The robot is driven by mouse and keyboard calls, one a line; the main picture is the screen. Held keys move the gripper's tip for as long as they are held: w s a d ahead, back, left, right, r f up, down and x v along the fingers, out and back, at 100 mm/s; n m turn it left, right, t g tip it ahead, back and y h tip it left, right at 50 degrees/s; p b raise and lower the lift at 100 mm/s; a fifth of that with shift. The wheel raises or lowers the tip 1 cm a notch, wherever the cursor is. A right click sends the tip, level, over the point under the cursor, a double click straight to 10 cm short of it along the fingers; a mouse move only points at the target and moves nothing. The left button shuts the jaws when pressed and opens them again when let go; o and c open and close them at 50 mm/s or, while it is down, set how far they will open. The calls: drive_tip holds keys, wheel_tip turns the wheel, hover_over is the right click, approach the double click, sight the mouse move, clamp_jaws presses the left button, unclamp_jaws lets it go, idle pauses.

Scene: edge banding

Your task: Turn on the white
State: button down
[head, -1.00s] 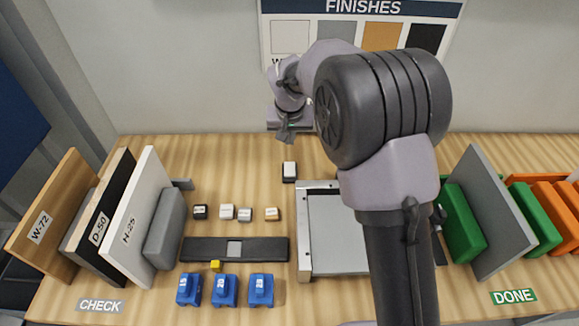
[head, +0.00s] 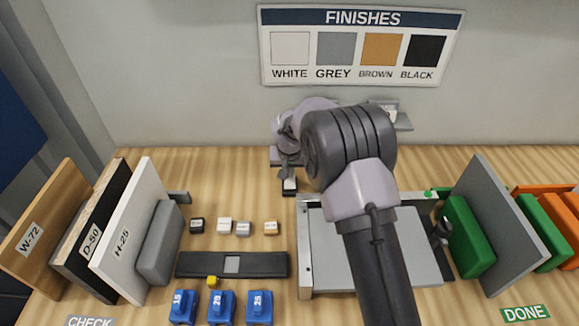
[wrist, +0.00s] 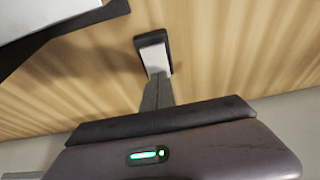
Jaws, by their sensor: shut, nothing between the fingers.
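A small black block with a white top, like a rocker switch (head: 290,185), stands on the table behind the grey-topped fixture. My gripper (head: 288,172) is shut and empty, pointing down at the back of this switch. In the wrist view the switch (wrist: 152,53) shows its white face in a black frame. My closed fingertips (wrist: 157,78) overlap the near end of the white face. I cannot tell whether they touch it.
The fixture (head: 304,258) with its grey plate stands to the front right, partly behind my arm. Several small cubes (head: 243,228) and blue blocks (head: 221,307) lie to the left. Panels (head: 125,235) lean at far left. A FINISHES board (head: 361,86) hangs on the wall.

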drive_tip(key=shift+f, duration=0.3)
drive_tip(key=shift+w+f+b, duration=0.1)
drive_tip(key=shift+f+b, duration=0.4)
drive_tip(key=shift+b, duration=0.1)
drive_tip(key=shift+r, duration=0.25)
drive_tip(key=shift+s+f, duration=0.1)
drive_tip(key=shift+s, duration=0.75)
